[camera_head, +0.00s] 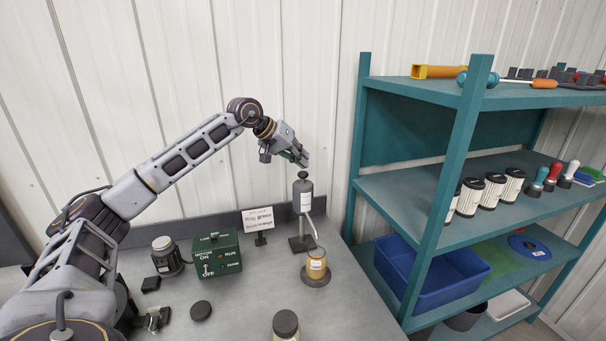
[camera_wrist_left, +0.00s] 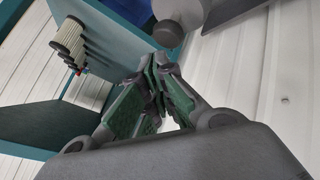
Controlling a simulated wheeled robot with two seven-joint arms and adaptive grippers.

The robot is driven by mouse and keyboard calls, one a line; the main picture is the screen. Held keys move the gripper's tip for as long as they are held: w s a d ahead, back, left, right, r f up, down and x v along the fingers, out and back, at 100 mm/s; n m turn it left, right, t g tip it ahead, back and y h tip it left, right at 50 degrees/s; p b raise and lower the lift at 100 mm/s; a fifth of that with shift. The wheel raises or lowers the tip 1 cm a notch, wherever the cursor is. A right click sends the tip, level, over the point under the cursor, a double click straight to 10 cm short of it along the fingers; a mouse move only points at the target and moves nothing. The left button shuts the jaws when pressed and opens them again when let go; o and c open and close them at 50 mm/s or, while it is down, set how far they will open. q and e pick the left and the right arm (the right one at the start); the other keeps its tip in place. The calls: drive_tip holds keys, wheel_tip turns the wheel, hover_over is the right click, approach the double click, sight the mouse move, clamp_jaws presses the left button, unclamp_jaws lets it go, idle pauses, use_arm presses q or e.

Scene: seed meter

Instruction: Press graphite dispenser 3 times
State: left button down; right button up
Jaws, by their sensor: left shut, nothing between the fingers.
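The graphite dispenser (camera_head: 303,196) is a dark grey upright cylinder with a pale label, a round black knob on top and a spout tube, held on a stand at the back of the bench. My left gripper (camera_head: 305,161) is shut and empty, its fingertips just above the knob, seemingly apart from it. In the left wrist view the shut fingers (camera_wrist_left: 155,75) point toward a round dark knob (camera_wrist_left: 168,34) at the top, with the grey body behind it. My right gripper is not seen.
A green switch box (camera_head: 217,255), a grey jar (camera_head: 167,256), a black puck (camera_head: 201,311) and a sign (camera_head: 258,219) are on the bench. A dark-lidded jar (camera_head: 286,325) stands at the front. A teal shelf (camera_head: 440,210) with a blue bin (camera_head: 440,277) borders the right.

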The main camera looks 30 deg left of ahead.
use_arm(q)
drive_tip(key=shift+f, duration=0.35)
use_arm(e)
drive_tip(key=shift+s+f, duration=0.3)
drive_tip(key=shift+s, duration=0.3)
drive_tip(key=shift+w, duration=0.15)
use_arm(q)
drive_tip(key=shift+f+b, duration=0.15)
drive_tip(key=shift+b, duration=0.2)
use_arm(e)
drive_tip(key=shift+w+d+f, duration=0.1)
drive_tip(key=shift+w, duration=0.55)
